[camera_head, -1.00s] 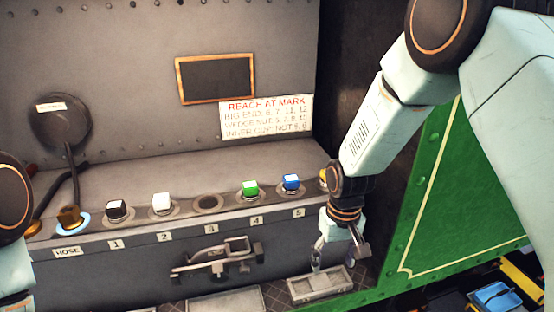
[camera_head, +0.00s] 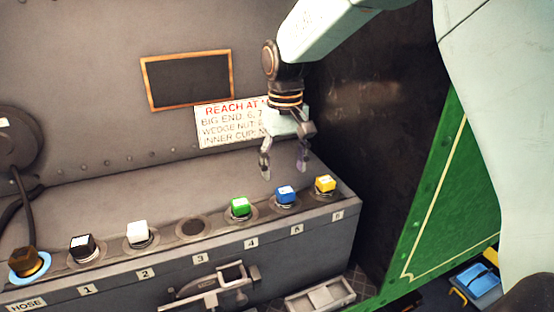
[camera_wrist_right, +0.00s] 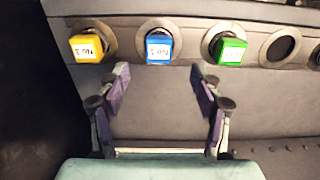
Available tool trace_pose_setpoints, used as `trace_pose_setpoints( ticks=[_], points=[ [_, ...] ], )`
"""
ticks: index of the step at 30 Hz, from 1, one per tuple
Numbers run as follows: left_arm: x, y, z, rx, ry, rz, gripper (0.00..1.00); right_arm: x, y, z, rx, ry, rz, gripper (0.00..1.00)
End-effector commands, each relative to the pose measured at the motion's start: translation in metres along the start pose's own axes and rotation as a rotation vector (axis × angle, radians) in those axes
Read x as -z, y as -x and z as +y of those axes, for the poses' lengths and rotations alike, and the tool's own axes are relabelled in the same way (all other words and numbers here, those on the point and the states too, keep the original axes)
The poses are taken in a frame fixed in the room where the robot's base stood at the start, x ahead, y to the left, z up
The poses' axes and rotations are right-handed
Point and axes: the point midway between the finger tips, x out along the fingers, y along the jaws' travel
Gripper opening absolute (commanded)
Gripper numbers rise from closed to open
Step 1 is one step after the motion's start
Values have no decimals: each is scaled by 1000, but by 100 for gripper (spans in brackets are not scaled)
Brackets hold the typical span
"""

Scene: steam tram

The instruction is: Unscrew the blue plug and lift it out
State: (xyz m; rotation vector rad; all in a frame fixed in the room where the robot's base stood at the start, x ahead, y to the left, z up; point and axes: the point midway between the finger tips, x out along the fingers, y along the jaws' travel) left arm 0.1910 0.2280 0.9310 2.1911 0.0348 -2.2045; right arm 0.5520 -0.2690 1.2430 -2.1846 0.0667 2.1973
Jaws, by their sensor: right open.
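The blue plug (camera_head: 286,196) has a square head and sits upright in its hole above the label 5, between the green and yellow plugs. My right gripper (camera_head: 284,168) is open and empty, fingers pointing down, above and behind the blue plug and apart from it. In the right wrist view the blue plug (camera_wrist_right: 159,47) shows in line with the gap between the two fingertips (camera_wrist_right: 160,78), with nothing between them. My left gripper is not in view.
The green plug (camera_head: 240,207) and yellow plug (camera_head: 325,185) stand close on either side. White (camera_head: 139,232) and black (camera_head: 82,246) plugs are further left, with an empty hole (camera_head: 193,229) at 3. A tray (camera_head: 320,297) lies below. The sign (camera_head: 225,133) is behind the gripper.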

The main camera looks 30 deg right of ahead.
Motion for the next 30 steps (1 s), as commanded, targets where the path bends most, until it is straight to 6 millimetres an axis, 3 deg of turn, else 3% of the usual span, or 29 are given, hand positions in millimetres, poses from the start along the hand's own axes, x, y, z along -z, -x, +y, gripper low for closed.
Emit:
trace_pose_setpoints(
  ticks=[9,15,26,30],
  points=[
    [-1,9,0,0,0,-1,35,-5,-46,0,1,1,-5,66],
    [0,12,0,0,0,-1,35,-2,-66,-2,1,2,-2,66],
    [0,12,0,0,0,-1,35,1,-71,-3,1,4,0,66],
    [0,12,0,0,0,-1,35,1,-71,-3,1,4,0,55]
  ],
)
